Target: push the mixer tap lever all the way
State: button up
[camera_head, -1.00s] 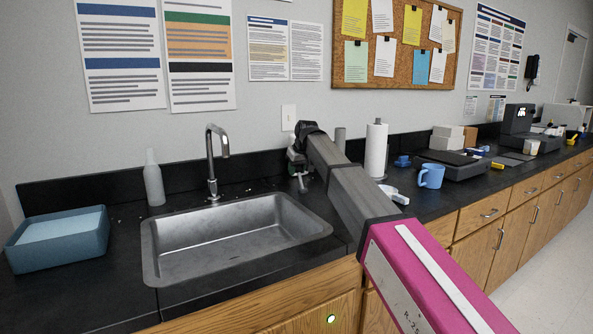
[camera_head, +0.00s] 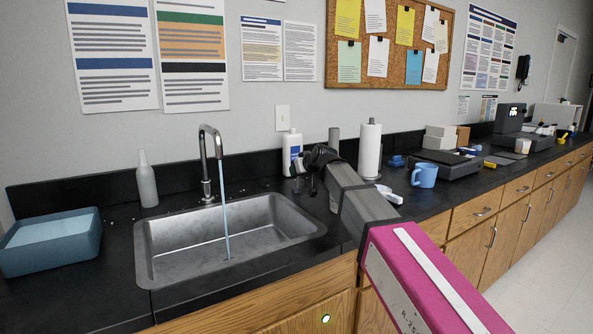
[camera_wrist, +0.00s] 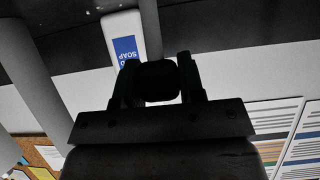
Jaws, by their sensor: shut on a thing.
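The silver tap (camera_head: 208,165) stands behind the sink, with its curved spout over the basin. A stream of water (camera_head: 225,215) runs from the spout into the sink. My gripper (camera_head: 303,175) is to the right of the tap, low over the counter behind the sink's right end. In the wrist view my gripper (camera_wrist: 158,62) has a dark rounded piece (camera_wrist: 160,82) between its two fingers. I cannot tell for sure whether this piece is the tap lever. The lever is not clear in the head view, where my dark gripper covers that spot.
A white soap bottle (camera_head: 291,143) stands just behind my gripper and also shows in the wrist view (camera_wrist: 124,42). A paper towel roll (camera_head: 370,150) and a blue mug (camera_head: 424,176) stand to the right. A grey bottle (camera_head: 147,185) and blue tub (camera_head: 60,253) are left.

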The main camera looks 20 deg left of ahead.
jog(key=shift+s+d+f, duration=0.3)
jog(key=shift+s+d, duration=0.35)
jog(key=shift+d, duration=0.15)
jog(key=o, duration=0.9)
jog(key=shift+d, duration=0.1)
jog(key=shift+o, duration=0.2)
jog(key=shift+s, duration=0.1)
jog(key=v, duration=1)
jog(key=shift+s+d, duration=0.15)
jog(key=shift+d, duration=0.1)
jog(key=shift+r, duration=0.15)
jog(key=shift+d, duration=0.1)
